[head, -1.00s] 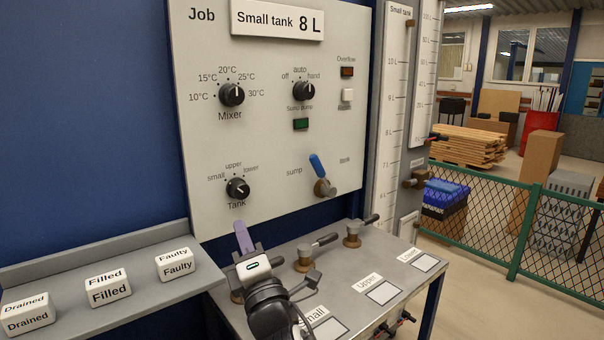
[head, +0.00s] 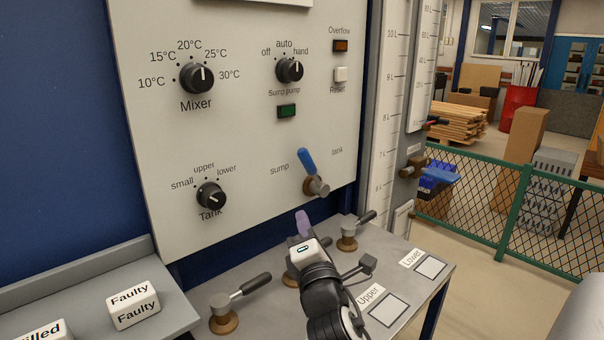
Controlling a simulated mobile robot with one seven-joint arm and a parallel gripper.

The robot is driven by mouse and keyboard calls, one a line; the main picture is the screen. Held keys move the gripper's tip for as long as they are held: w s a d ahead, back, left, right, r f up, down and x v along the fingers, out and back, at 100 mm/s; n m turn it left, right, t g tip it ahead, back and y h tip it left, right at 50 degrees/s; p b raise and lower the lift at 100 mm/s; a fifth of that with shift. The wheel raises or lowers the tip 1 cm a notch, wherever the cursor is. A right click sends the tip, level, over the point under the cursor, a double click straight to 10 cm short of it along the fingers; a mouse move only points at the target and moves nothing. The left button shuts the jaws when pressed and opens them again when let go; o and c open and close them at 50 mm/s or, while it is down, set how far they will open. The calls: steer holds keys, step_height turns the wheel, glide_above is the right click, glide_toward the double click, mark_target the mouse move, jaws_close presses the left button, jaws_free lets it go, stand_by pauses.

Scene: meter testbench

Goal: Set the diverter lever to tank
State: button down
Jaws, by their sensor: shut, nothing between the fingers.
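The handle points up and leans left, toward the "sump" label (head: 280,168). The "tank" label (head: 337,151) is on its right. My gripper (head: 303,222) is below the lever, over the bench, apart from it. Its purple fingers look shut and hold nothing. My gripper's body hides part of the middle valve on the bench.
The grey bench (head: 255,318) carries valves with black handles, one at left (head: 224,316) and one at right (head: 347,238). The panel (head: 240,140) has Mixer (head: 197,77), Tank (head: 211,196) and pump (head: 290,70) knobs. White label blocks (head: 133,304) stand at lower left.

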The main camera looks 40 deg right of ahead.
mark_target(312, 172)
steer(key=s+d+r+p+x, duration=0.1)
steer(key=d+p+x, duration=0.1)
steer(key=p+x, duration=0.5)
steer(key=x, duration=0.5)
steer(key=shift+d+r+p, duration=0.2)
steer(key=shift+r+p, duration=0.1)
steer(key=shift+p, duration=0.05)
steer(key=shift+w, duration=0.15)
